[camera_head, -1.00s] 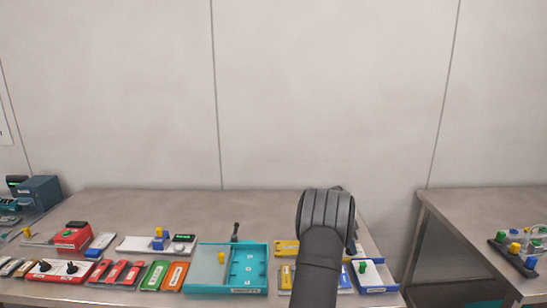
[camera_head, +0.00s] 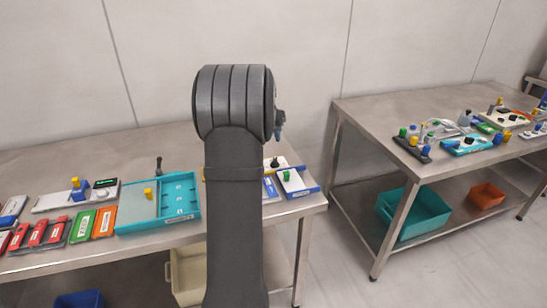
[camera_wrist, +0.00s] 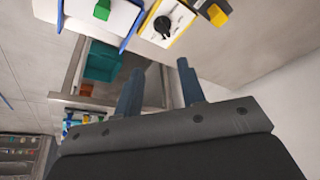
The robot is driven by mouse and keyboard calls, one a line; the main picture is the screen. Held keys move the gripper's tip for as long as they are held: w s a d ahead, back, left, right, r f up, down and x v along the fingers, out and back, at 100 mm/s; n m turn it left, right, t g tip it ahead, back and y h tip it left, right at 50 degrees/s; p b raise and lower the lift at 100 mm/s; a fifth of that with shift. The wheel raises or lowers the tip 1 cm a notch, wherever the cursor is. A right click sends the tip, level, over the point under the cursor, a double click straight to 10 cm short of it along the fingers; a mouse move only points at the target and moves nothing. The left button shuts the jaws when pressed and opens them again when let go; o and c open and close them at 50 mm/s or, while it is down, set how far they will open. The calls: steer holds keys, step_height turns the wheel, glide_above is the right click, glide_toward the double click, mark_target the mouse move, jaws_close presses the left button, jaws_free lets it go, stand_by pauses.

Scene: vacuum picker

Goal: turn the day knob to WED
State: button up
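No label reading WED or naming a day is legible, so I cannot tell which knob is the day knob. A black round knob (camera_wrist: 163,25) sits on a white panel with a yellow edge in the wrist view. A dark knob (camera_head: 275,162) also shows on a pale panel just right of my arm in the head view. My gripper (camera_wrist: 160,67) has its two dark fingers apart with nothing between them. In the head view my arm hides most of the gripper and part of the bench behind it.
A teal tray (camera_head: 127,228) and several coloured blocks lie left of my arm on the steel bench (camera_head: 90,150). A blue-edged panel with a green knob (camera_head: 286,176) is at the bench's right end. A second table (camera_head: 372,115) with devices stands right, across a floor gap.

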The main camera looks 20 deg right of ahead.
mark_target(275, 159)
steer(key=w+d+f, duration=0.1)
steer(key=f, duration=0.3)
steer(key=w+d+f+n, duration=0.1)
steer(key=w+f, duration=0.1)
steer(key=f, duration=0.3)
steer(key=w+f+n, duration=0.1)
steer(key=f, duration=0.3)
steer(key=shift+w+d+f+t, duration=0.15)
steer(key=shift+d+f+t, duration=0.05)
steer(key=shift+d+t, duration=0.2)
